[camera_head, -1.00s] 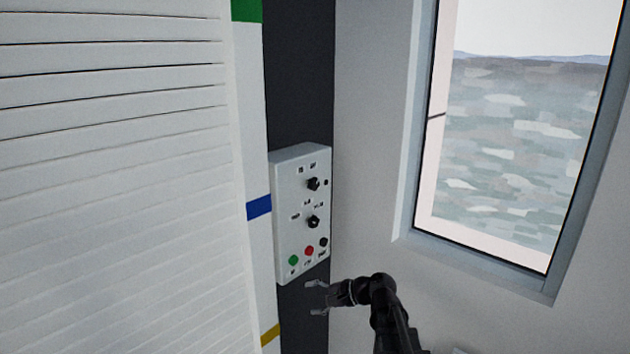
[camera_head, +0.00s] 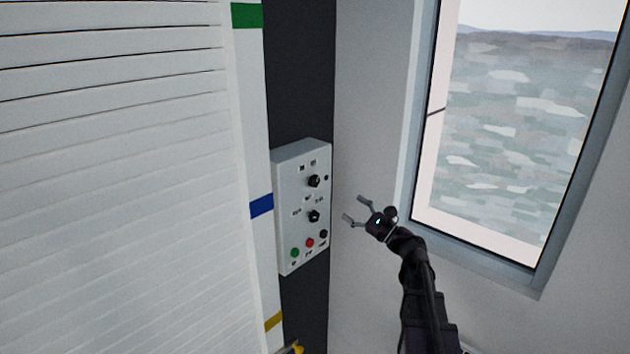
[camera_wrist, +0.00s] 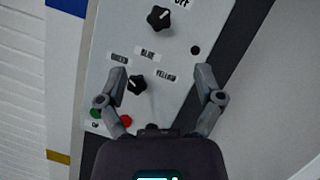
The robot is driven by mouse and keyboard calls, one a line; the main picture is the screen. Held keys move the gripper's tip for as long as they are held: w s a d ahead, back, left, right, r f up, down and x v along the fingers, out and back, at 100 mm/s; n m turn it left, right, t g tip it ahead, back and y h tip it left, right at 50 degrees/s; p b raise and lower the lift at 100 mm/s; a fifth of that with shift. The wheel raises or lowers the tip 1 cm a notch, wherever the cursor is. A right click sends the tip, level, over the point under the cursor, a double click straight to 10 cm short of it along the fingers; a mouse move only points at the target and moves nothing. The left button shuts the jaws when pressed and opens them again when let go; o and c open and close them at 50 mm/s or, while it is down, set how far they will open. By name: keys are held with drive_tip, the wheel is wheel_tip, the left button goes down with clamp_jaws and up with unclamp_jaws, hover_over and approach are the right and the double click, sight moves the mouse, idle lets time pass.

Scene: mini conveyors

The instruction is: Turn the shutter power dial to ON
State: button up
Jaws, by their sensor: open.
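A white control panel (camera_head: 290,221) is mounted on a dark column, right of the shutter. Its upper black dial (camera_head: 314,181) has small labels above it; in the wrist view this dial (camera_wrist: 160,18) sits beneath a label reading OFF. A lower black dial (camera_head: 314,216) sits among colour labels; it also shows in the wrist view (camera_wrist: 138,84). Which dial position is set is too small to tell for sure. My gripper (camera_head: 355,208) is open and empty, right of the panel in the head view. In the wrist view its fingers (camera_wrist: 162,75) are spread to either side of the lower dial, with the upper dial beyond them.
The slatted white shutter (camera_head: 110,180) fills the left. A window (camera_head: 520,130) with a grey frame is at right, near my arm.

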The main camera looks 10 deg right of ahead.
sight(317, 183)
drive_tip(key=p+x, duration=0.4)
drive_tip(key=x, duration=0.9)
drive_tip(key=shift+w+a+p, duration=0.25)
drive_tip(key=shift+w+p, duration=0.1)
drive_tip(key=shift+p, duration=0.05)
drive_tip(key=c, duration=1.2)
